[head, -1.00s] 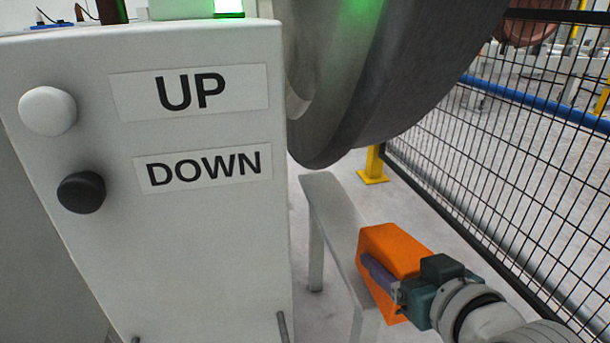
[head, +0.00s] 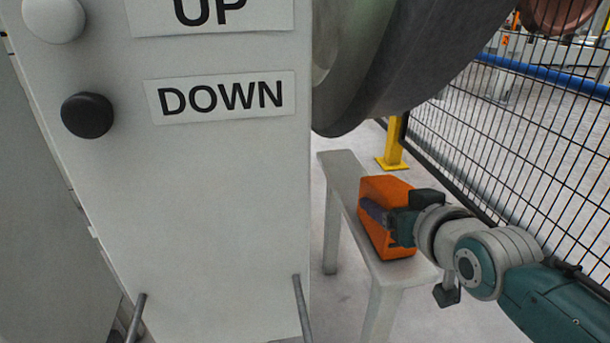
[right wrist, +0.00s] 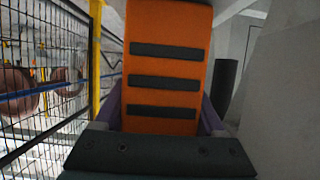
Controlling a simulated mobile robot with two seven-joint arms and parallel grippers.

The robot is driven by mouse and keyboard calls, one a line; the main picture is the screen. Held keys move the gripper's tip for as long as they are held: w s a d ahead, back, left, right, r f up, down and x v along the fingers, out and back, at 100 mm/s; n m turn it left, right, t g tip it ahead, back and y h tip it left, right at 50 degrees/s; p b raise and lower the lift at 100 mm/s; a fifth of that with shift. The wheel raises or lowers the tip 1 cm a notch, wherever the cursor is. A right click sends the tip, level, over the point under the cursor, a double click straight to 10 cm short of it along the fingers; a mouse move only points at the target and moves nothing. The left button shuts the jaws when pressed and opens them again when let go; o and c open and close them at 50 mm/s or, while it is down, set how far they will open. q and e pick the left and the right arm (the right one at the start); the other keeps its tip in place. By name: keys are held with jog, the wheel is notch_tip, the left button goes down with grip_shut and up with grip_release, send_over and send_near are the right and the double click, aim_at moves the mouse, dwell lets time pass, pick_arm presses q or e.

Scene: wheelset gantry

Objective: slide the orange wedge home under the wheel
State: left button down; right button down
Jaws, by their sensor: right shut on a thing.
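The orange wedge (head: 385,215) rests on or just above a narrow grey bench (head: 345,172); I cannot tell whether it touches. My right gripper (head: 376,212) is shut on the wedge from the right, with purple fingers along its sides. In the right wrist view the wedge (right wrist: 165,65) fills the middle, with dark strips across its face and the fingers on both sides. The big grey wheel (head: 395,65) is above and beyond the wedge, over the far end of the bench. The wedge is apart from the wheel in the head view. My left gripper is out of view.
A white cabinet with a white knob (head: 55,15), a black knob (head: 87,115) and a DOWN label (head: 220,97) stands left of the bench. A black mesh fence (head: 520,130) runs close along the right. A yellow post (head: 393,150) stands beyond the bench.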

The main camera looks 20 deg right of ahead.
jog(key=shift+w+d+b, duration=0.2)
jog(key=shift+w+b, duration=0.25)
jog(key=shift+w, duration=0.3)
jog(key=shift+w+d+b, duration=0.15)
jog(key=shift+w+b, duration=0.25)
jog(key=shift+w, duration=0.3)
jog(key=shift+w+d+b, duration=0.2)
jog(key=shift+w+b, duration=0.25)
jog(key=shift+w, duration=0.3)
jog(key=w+b, duration=0.1)
jog(key=w, duration=0.1)
jog(key=w+d+b, duration=0.1)
jog(key=w+b, duration=0.1)
jog(key=shift+f, duration=0.15)
jog(key=shift+w+d+b, duration=0.15)
jog(key=shift+w+b, duration=0.55)
